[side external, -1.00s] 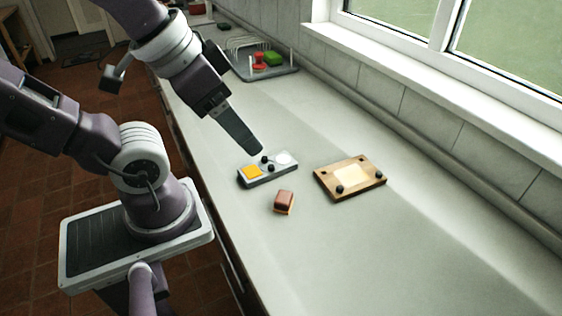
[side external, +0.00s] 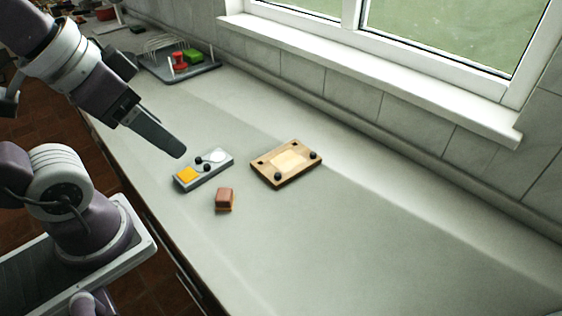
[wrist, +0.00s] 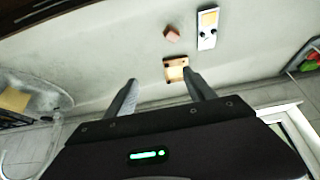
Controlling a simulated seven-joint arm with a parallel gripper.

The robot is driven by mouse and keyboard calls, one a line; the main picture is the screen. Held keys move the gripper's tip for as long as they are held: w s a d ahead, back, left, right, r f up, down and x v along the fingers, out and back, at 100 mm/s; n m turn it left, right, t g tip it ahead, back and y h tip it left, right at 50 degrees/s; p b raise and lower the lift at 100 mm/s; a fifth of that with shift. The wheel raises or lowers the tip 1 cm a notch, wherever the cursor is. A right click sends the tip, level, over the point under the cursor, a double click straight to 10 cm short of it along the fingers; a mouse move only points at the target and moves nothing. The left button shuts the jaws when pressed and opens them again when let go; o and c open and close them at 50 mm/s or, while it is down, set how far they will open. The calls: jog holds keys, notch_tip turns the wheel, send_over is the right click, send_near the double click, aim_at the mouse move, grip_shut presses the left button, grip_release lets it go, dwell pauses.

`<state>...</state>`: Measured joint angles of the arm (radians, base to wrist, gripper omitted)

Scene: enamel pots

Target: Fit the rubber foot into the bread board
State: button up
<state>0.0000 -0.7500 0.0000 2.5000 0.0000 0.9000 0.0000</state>
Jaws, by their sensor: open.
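The wooden bread board (side external: 264,171) lies flat on the counter with a pale panel in its middle. Black knobs stand at its near and right corners, and small dark spots mark its other two corners. A grey tray (side external: 222,167) to its left holds small black pieces that look like rubber feet (side external: 207,167), an orange square and a white disc. My gripper (side external: 181,153) is above the counter just left of the tray, holding nothing. In the wrist view my gripper (wrist: 160,77) has its fingers spread; the board (wrist: 175,74) and tray (wrist: 208,42) show beyond.
A reddish-brown block (side external: 224,197) sits on the counter in front of the tray. A dark rack tray (side external: 205,70) with red and green items stands at the back. The window sill (side external: 380,78) and tiled wall run along the far side. The counter at right is clear.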

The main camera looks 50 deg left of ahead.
jog(key=c, duration=0.3)
